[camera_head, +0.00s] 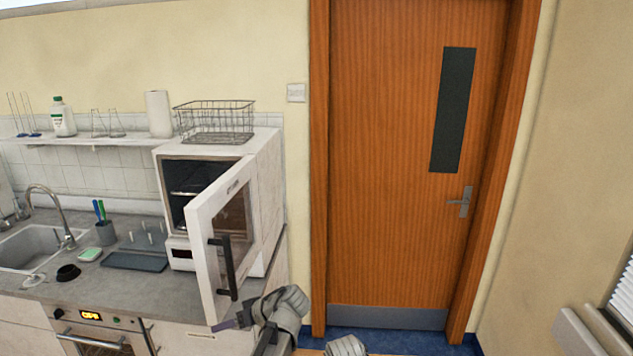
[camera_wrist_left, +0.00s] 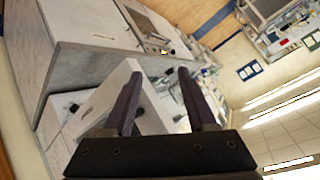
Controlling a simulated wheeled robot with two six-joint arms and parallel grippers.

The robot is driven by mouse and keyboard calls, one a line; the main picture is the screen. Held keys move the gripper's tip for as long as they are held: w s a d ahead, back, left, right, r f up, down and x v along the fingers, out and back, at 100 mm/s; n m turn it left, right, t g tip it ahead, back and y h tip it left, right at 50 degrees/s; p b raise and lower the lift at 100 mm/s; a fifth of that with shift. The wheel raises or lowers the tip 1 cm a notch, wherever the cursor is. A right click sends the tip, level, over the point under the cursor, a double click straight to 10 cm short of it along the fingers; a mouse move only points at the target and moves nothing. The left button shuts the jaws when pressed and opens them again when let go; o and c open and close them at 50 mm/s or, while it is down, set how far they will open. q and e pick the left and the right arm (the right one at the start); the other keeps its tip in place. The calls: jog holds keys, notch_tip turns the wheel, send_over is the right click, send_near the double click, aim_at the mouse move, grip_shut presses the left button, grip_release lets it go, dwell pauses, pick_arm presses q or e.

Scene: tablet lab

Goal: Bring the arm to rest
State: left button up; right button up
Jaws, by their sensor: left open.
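My left gripper (camera_head: 238,321) is low in the head view, beside the lower edge of the open microwave door (camera_head: 221,240). Only a small part of its dark fingers shows there. In the left wrist view the two dark fingers (camera_wrist_left: 158,72) are spread with nothing held between them. A white panel lies behind the left finger in that view; I cannot tell whether they touch. The white microwave (camera_head: 268,190) stands on the counter with its door swung out and its dark handle facing me. A piece of my right arm shows at the bottom edge; its gripper is out of view.
A wire basket (camera_head: 216,122) sits on top of the microwave. The counter (camera_head: 120,290) holds a sink (camera_head: 30,246), a pen cup (camera_head: 105,233) and a drying rack (camera_head: 135,261). A closed wooden door (camera_head: 390,160) is to the right, with clear blue floor before it.

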pick_arm(q)
jog(key=s+d+f+m+g+h, duration=0.2)
jog(key=s+f+m+h, duration=0.25)
jog(key=s+f, duration=0.3)
jog(key=s+d+f+m+h+b, duration=0.2)
jog(key=s+d+f+m+b, duration=0.1)
jog(key=d, duration=0.5)
jog(key=s+d+f+m+g+h+b, duration=0.1)
jog(key=s+d+f+m+h+b, duration=0.1)
jog(key=s+d+f+m+b, duration=0.2)
jog(key=s+d+f+b, duration=0.1)
jog(key=s+d+f, duration=0.1)
jog(key=s+d, duration=0.1)
jog(key=shift+s+d+f+h, duration=0.25)
jog(key=shift+s+d+h, duration=0.1)
jog(key=shift+d, duration=0.3)
